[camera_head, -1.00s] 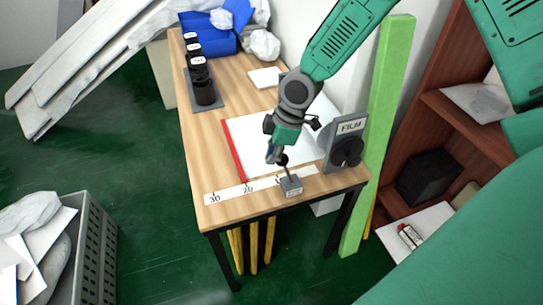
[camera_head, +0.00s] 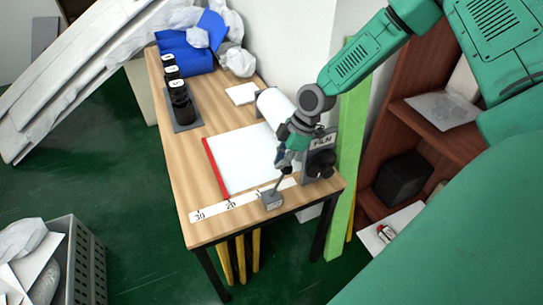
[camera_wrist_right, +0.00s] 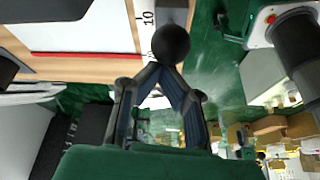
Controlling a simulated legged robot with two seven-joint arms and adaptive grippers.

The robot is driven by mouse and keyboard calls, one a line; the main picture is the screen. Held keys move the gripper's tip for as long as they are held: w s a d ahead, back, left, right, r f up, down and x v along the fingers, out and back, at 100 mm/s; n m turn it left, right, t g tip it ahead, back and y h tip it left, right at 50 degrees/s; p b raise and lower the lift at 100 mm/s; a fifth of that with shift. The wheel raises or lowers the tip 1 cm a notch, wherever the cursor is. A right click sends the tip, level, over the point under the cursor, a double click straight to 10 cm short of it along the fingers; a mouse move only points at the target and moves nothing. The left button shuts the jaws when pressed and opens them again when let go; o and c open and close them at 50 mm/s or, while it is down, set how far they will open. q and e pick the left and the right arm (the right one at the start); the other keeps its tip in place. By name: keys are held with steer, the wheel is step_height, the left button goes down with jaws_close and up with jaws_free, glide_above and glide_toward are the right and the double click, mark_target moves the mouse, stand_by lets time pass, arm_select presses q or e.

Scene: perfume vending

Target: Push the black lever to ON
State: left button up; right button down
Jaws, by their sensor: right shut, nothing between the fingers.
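The black lever stands on a small grey base (camera_head: 271,201) at the near right part of the wooden table. Its rod (camera_head: 277,186) leans to the right and away from the base. In the right wrist view its round black knob (camera_wrist_right: 171,44) is just beyond my right fingertips. My right gripper (camera_head: 281,166) is shut and empty, with its fingertips at or very close to the knob; I cannot tell whether they touch. The base's lettering is too small to read. My left gripper is not in view.
A grey FILM box (camera_head: 318,160) with a black dial stands close to the right of my gripper. A white sheet with a red edge (camera_head: 216,168) and a number strip (camera_head: 212,211) lie on the table (camera_head: 186,150). Black bottles (camera_head: 182,105) stand farther back.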

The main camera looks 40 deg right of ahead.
steer(key=shift+s+d+f, duration=0.1)
steer(key=shift+d+f, duration=0.05)
steer(key=shift+d, duration=0.3)
steer(key=shift+s+a, duration=0.1)
steer(key=shift+s, duration=0.05)
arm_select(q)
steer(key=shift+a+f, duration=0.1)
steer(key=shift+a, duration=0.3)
arm_select(e)
steer(key=shift+d+f, duration=0.1)
steer(key=shift+d, duration=0.15)
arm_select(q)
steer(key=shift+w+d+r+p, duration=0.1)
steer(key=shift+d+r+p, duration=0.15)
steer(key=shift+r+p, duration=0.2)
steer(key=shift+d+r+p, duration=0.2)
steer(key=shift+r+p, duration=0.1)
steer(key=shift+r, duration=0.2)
arm_select(e)
steer(key=w+d+v, duration=0.1)
steer(key=v, duration=0.8)
steer(key=shift+d, duration=0.3)
steer(key=shift+f, duration=0.1)
